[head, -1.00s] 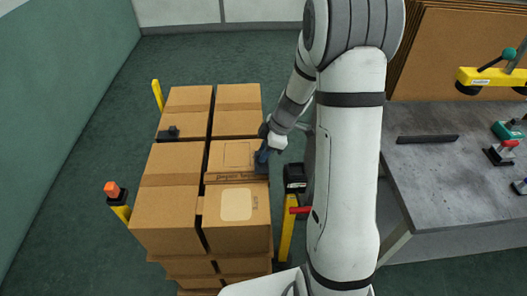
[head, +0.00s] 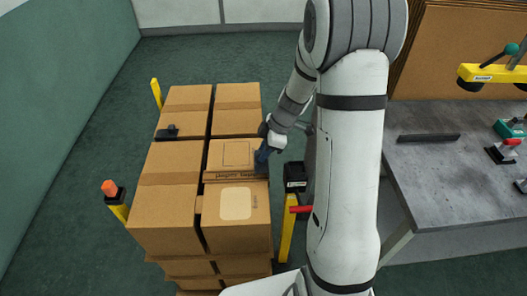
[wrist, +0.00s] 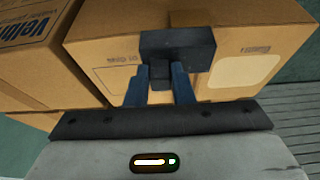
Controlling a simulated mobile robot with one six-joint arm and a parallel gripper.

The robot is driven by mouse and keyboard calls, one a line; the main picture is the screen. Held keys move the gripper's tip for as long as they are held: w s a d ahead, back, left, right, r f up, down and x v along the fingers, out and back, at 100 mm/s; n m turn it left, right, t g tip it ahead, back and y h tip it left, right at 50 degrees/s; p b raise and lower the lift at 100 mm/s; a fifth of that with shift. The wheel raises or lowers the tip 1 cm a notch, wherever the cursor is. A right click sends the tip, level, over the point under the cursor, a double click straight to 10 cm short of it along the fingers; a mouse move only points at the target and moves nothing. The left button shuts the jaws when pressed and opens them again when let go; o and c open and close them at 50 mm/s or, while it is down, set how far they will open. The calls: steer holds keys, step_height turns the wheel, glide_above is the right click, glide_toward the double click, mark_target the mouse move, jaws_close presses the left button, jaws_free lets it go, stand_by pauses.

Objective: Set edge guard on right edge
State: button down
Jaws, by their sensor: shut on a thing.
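In the wrist view, a black edge guard (wrist: 190,48) is held by its short stem between my gripper's blue fingers (wrist: 160,82). The guard is mostly hidden there by the fingers. Another small black piece (head: 167,132) sits on the left side of the stack, on its top edge.
Yellow posts stand at the stack's corners, one with an orange cap (head: 110,188). A black box (head: 295,176) and a red bar (head: 301,210) are just right of the stack. A grey workbench (head: 440,180) with a black strip (head: 428,138) and clamps stands farther right.

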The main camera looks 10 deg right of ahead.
steer(key=shift+s+f, duration=0.25)
steer(key=shift+f, duration=0.25)
steer(key=c, duration=1.4)
jaws_free()
steer(key=shift+b, duration=0.3)
steer(key=shift+c, duration=0.2)
steer(key=shift+o, duration=1.4)
steer(key=shift+w, duration=0.15)
steer(key=shift+r, duration=0.1)
steer(key=shift+w+r+p, duration=0.1)
steer(key=shift+r+p, duration=1.15)
steer(key=shift+r, duration=2.3)
